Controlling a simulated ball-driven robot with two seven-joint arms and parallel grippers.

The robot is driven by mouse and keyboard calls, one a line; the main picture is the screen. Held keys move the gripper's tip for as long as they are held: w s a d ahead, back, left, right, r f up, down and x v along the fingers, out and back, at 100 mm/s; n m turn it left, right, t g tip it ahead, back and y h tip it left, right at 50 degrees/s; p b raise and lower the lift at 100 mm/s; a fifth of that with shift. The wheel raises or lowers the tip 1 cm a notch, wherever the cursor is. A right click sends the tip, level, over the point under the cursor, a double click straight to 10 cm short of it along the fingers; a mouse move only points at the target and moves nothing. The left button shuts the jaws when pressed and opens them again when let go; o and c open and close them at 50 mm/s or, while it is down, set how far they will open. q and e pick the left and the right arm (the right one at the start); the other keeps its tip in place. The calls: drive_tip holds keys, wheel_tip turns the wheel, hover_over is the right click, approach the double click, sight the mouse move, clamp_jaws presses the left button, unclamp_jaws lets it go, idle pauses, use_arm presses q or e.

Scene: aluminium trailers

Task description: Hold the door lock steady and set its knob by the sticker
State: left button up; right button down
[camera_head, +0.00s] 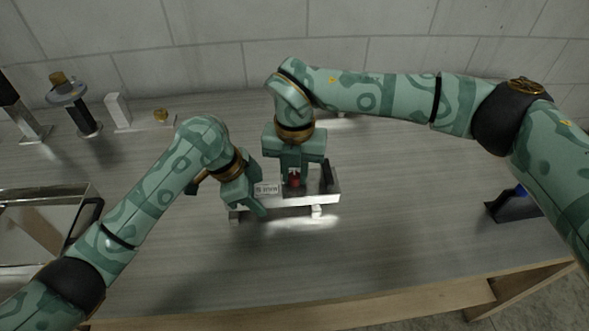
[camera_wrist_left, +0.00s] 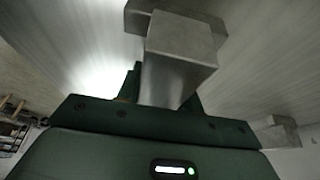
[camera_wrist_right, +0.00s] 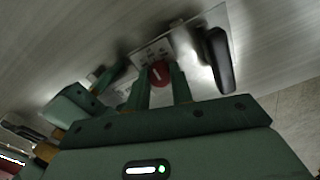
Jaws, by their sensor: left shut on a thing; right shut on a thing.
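The door lock (camera_head: 275,199) is a long metal bar lying on the wooden table in the head view, with a sticker (camera_head: 266,189) on its left part and a black handle (camera_head: 327,176) on its right part. Its red knob (camera_head: 294,181) also shows in the right wrist view (camera_wrist_right: 158,73), with a white mark on it. My left gripper (camera_head: 250,204) is shut on the lock's left end, a metal block in the left wrist view (camera_wrist_left: 178,62). My right gripper (camera_head: 294,173) points down from above and is shut on the red knob. The sticker's text is too small to read.
A dark stand with a blue part (camera_head: 515,205) is at the right. A glass-sided metal case (camera_head: 40,225) is at the left. A dark post with a round top (camera_head: 80,108), a white block (camera_head: 118,110) and a small brass piece (camera_head: 161,116) stand at the back left. The front table is clear.

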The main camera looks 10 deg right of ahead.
sight(295, 175)
drive_tip(key=n, duration=0.4)
drive_tip(key=shift+n, duration=2.4)
drive_tip(key=c, duration=1.2)
unclamp_jaws()
wheel_tip(295, 175, up, 12)
